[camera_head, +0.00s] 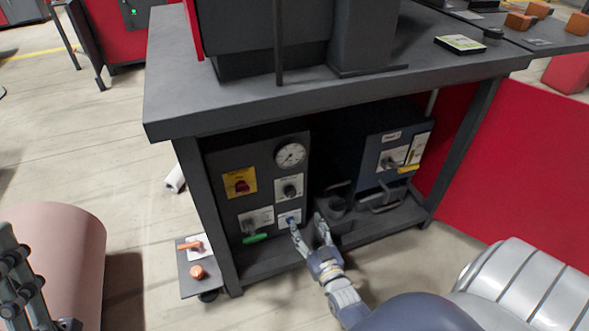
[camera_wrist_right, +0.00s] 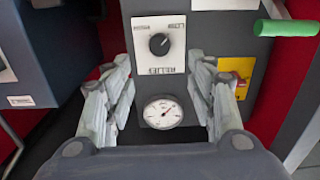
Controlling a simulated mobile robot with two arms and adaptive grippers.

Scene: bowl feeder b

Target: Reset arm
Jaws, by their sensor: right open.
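My right gripper (camera_head: 306,218) is open in front of the lower right part of a dark control panel (camera_head: 262,160) under the table. Its two fingers are spread with nothing between them. The right wrist view shows the open fingers (camera_wrist_right: 164,65) in front of a black knob (camera_wrist_right: 159,43) on a white plate and a round gauge (camera_wrist_right: 163,112). The gauge also shows in the head view (camera_head: 290,154). I cannot tell whether a fingertip touches the panel. My left gripper (camera_head: 20,275) is partly in view at the left edge; its opening is unclear.
The table's dark top (camera_head: 180,80) overhangs the panel. A second blue-grey box (camera_head: 372,165) stands right of it on the lower shelf. A green handle (camera_head: 255,238) and a red switch on a yellow plate (camera_head: 240,183) are on the panel. A red partition (camera_head: 520,165) stands at the right.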

